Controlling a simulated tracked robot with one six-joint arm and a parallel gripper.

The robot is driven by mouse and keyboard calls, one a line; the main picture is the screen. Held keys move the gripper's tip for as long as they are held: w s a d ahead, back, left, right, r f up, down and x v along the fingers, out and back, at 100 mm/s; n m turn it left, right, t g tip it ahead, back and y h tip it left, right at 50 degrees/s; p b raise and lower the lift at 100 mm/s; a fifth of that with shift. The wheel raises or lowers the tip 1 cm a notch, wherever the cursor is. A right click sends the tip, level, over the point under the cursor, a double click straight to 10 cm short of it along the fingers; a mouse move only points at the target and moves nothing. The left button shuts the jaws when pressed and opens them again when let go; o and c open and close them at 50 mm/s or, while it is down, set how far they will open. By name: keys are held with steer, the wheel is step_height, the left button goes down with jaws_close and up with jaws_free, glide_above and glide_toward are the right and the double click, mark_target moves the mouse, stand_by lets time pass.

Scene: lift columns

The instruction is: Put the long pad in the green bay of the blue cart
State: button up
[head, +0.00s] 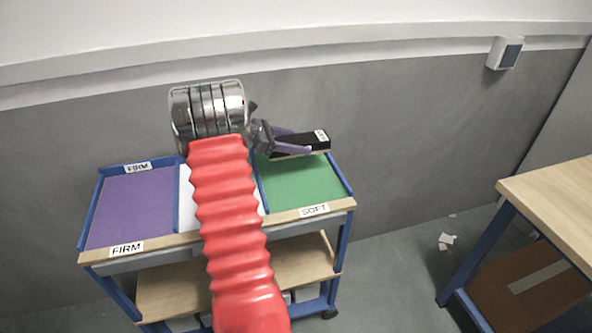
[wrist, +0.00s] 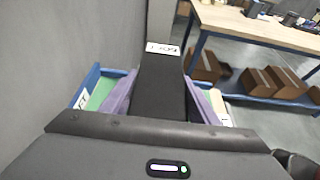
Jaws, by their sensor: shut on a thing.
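The long pad (wrist: 162,85) is black with a white label at its far end. My gripper (head: 292,144), with purple fingers, is shut on it. In the head view the pad (head: 308,139) is held level over the back part of the green bay (head: 300,185) of the blue cart (head: 344,235). The bay's front edge carries a SOFT label. In the wrist view the pad hides much of the bay, and a strip of green (wrist: 101,94) shows at its left. I cannot tell how high above the bay floor the pad is.
The cart's left bay (head: 130,210) is purple and labelled FIRM. A white middle bay (head: 190,212) is partly hidden behind my red arm. A wooden table (head: 555,195) stands at the right, with boxes (wrist: 270,82) beneath. A grey wall (head: 400,130) rises behind the cart.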

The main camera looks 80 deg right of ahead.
glide_above(297, 173)
steer(key=shift+d+f, duration=0.1)
steer(key=shift+f, duration=2.55)
steer(key=shift+f, duration=1.85)
steer(key=o, duration=1.4)
steer(key=shift+f, duration=0.15)
steer(key=v, duration=1.2)
